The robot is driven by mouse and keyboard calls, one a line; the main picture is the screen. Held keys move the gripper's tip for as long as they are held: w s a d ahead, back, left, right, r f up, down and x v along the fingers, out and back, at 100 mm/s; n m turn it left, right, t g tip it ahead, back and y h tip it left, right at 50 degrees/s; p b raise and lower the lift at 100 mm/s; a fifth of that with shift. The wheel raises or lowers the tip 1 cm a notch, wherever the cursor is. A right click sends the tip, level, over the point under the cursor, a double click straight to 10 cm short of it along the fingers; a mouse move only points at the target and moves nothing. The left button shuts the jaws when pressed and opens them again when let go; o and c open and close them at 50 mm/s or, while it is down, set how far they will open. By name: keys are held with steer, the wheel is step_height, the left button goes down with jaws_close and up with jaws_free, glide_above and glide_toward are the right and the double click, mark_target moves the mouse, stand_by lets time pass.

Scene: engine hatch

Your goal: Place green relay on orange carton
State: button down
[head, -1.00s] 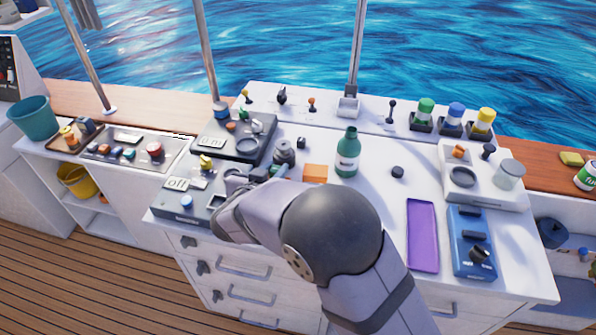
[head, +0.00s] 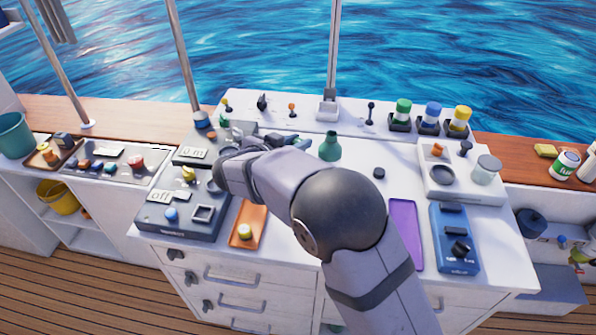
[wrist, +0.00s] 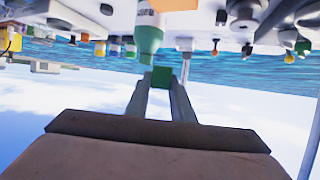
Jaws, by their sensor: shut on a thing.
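My gripper (wrist: 162,80) is shut on the green relay (wrist: 161,77), a small green block between its fingertips in the wrist view. In the head view my gripper (head: 298,142) is raised above the white counter, just left of the green bottle; the relay is too small to make out there. The orange carton (wrist: 176,4) shows only in part at the top edge of the wrist view, beside the bottle. In the head view my arm hides it. The relay is held apart from the carton.
The green bottle (head: 330,148) stands close to my fingertips. An orange tray (head: 247,217) with a yellow-topped item lies at the front. A purple tray (head: 405,228) and a blue box (head: 455,240) are to the right. Dark control panels (head: 180,218) are on the left.

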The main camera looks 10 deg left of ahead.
steer(key=shift+f+p, duration=0.7)
steer(key=shift+f, duration=3.75)
steer(key=shift+f, duration=0.15)
steer(key=c, duration=1.5)
jaws_free()
steer(key=shift+c, duration=0.2)
steer(key=b+v, duration=0.2)
steer(key=v, duration=1)
steer(key=shift+r, duration=0.25)
steer(key=shift+w, duration=0.1)
